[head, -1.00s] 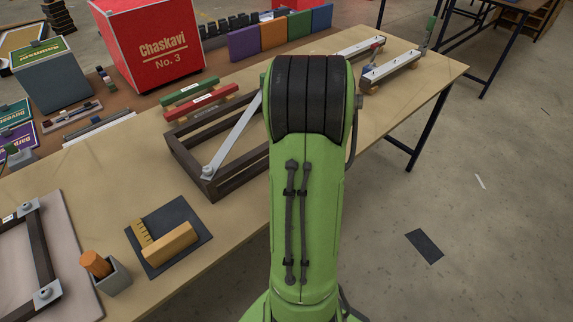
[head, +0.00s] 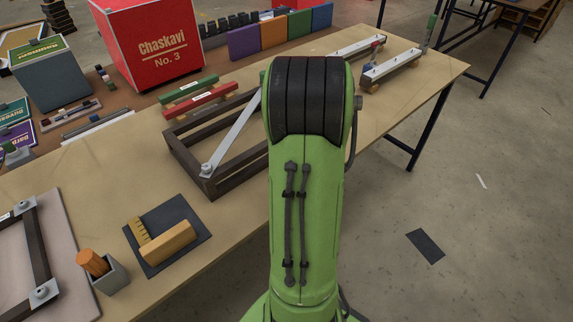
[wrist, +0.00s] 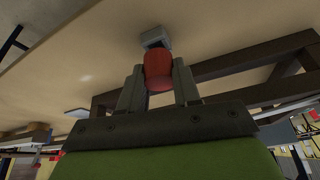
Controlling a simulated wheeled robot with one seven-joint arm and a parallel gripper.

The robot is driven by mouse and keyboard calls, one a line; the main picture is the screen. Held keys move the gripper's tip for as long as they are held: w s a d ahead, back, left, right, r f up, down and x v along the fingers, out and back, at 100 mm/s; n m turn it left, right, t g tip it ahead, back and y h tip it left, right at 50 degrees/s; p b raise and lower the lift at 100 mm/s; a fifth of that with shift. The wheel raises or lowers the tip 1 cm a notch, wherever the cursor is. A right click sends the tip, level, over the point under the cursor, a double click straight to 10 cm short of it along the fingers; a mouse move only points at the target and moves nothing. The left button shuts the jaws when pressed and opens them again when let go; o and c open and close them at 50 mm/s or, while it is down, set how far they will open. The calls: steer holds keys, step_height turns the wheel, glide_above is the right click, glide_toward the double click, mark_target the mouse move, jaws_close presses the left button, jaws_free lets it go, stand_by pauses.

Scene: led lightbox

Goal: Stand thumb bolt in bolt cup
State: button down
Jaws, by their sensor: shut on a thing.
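My gripper (wrist: 158,80) is shut on a red, rounded piece, taken as the head of the thumb bolt (wrist: 157,65), in the wrist view. The bolt's shank is not visible. A small grey block with a dark opening, likely the bolt cup (wrist: 154,36), is just beyond the red head, close to it. I cannot tell whether the bolt is inside the opening or only in front of it. In the head view my green arm hides the gripper, the bolt and this cup.
A dark wooden frame (head: 210,185) with a pale metal bar lies on the table (head: 75,180). At the front left are a grey cup (head: 113,279) holding an orange peg (head: 92,263), and a dark mat (head: 190,214) with a wooden block. A red Chaskavi box (head: 160,45) stands behind.

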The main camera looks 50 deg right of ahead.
steer(key=shift+f+b, duration=0.55)
steer(key=shift+f, duration=0.15)
steer(key=c, duration=0.7)
jaws_free()
steer(key=shift+r, duration=0.15)
steer(key=p+v, duration=0.5)
steer(key=v, duration=1)
steer(key=shift+s+a+r, duration=0.1)
steer(key=shift+s+r, duration=0.1)
steer(key=shift+r, duration=0.05)
